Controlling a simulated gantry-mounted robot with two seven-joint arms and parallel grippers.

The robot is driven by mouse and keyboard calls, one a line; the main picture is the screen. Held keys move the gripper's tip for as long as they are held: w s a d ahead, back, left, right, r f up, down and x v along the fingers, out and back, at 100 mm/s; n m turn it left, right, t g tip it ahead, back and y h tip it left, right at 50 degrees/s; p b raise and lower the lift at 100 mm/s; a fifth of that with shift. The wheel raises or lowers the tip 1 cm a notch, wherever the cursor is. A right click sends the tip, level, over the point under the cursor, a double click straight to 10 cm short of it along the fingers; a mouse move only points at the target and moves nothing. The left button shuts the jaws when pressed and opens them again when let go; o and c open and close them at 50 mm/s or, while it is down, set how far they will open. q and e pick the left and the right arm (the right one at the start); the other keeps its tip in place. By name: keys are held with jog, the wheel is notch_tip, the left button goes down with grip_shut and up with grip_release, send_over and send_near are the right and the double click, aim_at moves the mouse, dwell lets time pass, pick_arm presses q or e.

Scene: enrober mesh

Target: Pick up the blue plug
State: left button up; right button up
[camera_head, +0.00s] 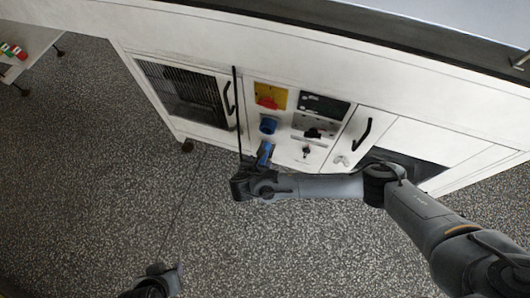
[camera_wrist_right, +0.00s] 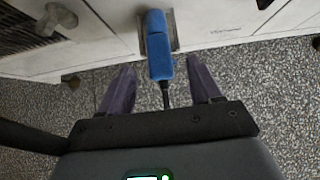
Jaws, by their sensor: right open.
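The blue plug (camera_wrist_right: 160,52) is in front of a grey metal plate on the cabinet's front, with a dark cable at its near end. In the head view the plug (camera_head: 264,152) shows just below the cabinet's control panel. My right gripper (camera_wrist_right: 161,68) is open, with one finger on each side of the plug and a visible gap to both. In the head view the right gripper (camera_head: 260,166) is partly hidden by its own wrist. My left gripper (camera_head: 166,277) is at the bottom edge, cut off, its fingers unclear.
The white cabinet (camera_head: 200,42) has a round blue socket (camera_head: 268,124), a red switch on a yellow plate (camera_head: 270,96), and black door handles (camera_head: 228,98). A thin dark rod or cable (camera_head: 237,110) stands beside the panel. The speckled floor (camera_head: 120,190) is open.

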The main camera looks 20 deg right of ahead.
aim_at(262, 160)
jog(key=b+x, duration=0.2)
jog(key=x, duration=0.1)
jog(key=shift+f, duration=0.35)
jog(key=shift+w+d+f+b, duration=0.2)
jog(key=shift+w+d+b, duration=0.1)
jog(key=shift+d+b, duration=0.1)
jog(key=shift+a, duration=0.1)
grip_shut()
